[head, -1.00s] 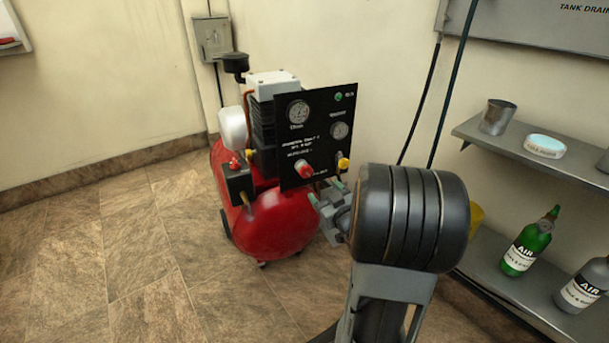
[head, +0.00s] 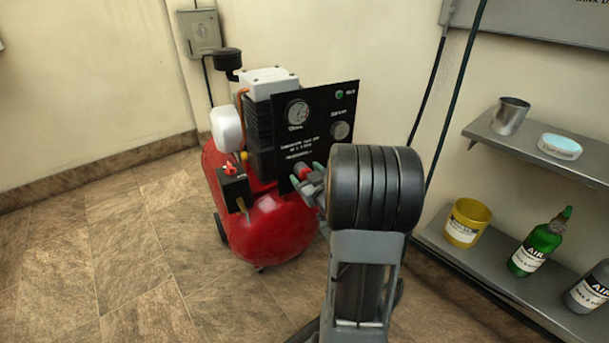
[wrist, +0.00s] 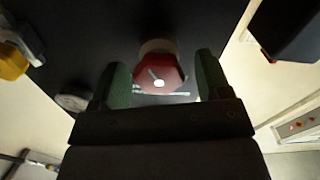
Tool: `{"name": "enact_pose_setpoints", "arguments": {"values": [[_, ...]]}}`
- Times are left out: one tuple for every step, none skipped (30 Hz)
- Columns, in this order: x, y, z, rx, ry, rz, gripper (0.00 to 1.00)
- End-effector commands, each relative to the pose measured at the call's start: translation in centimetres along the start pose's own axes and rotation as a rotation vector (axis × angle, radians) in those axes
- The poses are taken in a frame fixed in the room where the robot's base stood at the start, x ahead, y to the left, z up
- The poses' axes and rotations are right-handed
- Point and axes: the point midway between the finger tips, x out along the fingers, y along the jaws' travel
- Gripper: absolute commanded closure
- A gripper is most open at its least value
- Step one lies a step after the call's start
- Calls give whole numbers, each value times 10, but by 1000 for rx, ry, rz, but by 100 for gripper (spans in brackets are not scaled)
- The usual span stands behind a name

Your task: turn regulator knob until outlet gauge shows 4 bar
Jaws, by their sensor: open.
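The red regulator knob (head: 304,171) sits low on the black panel (head: 330,100) of the red compressor. In the wrist view the red knob (wrist: 160,74) shows between the two green fingers of my gripper (wrist: 162,64). The fingers stand apart, one on each side, with a visible gap to it. In the head view my gripper (head: 308,181) is at the knob, partly hidden by my arm. The panel carries a left gauge (head: 297,112) and a right gauge (head: 341,130). Their needles and labels are too small to read, so I cannot tell which is the outlet gauge.
The red compressor tank (head: 270,230) stands on the tiled floor. A yellow fitting (wrist: 12,62) is left of the knob in the wrist view. Shelves at the right hold a yellow bucket (head: 467,222), a green bottle (head: 538,243) and a metal cup (head: 510,116). The floor at left is clear.

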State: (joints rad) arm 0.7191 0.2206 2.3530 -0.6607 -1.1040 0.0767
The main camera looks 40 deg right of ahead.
Motion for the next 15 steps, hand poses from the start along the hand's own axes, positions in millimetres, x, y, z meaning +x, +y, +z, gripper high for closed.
{"name": "enact_pose_setpoints", "arguments": {"values": [[0, 0, 0, 0, 0, 1, 29], [0, 0, 0, 0, 0, 1, 29], [0, 0, 0, 0, 0, 1, 29], [0, 0, 0, 0, 0, 1, 30], [0, 0, 0, 0, 0, 1, 33], [0, 0, 0, 0, 0, 0, 37], [0, 0, 0, 0, 0, 0, 40], [0, 0, 0, 0, 0, 0, 43], [0, 0, 0, 0, 0, -1, 47], [0, 0, 0, 0, 0, -1, 49], [0, -1, 0, 0, 0, -1, 52], [0, -1, 0, 0, 0, -2, 56], [0, -1, 0, 0, 1, -2, 59], [0, -1, 0, 0, 1, -2, 62], [0, -1, 0, 0, 1, -2, 66]]}}
